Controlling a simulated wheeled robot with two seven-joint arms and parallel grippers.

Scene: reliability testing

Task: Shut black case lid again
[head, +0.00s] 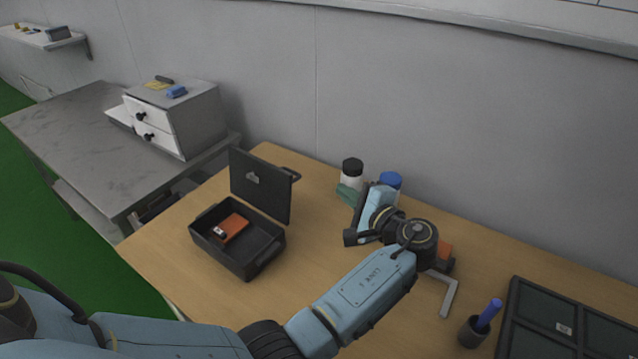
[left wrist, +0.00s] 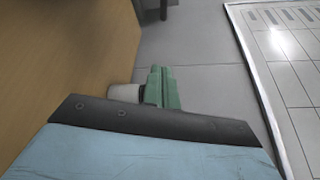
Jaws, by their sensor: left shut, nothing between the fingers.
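The black case (head: 239,248) stands on the wooden table at the left. Its lid (head: 262,187) is raised, standing steeply up from the case's back edge. An orange box-like item with a white mark (head: 231,227) lies inside. My left gripper (head: 352,234) is to the right of the case, clear of the lid, near the bottles. It is shut and empty; its fingertips are partly hidden by its own body. My right gripper is not in view.
A pen cup (head: 473,331) and a dark tray (head: 514,300) lie right. Bare table separates case and gripper.

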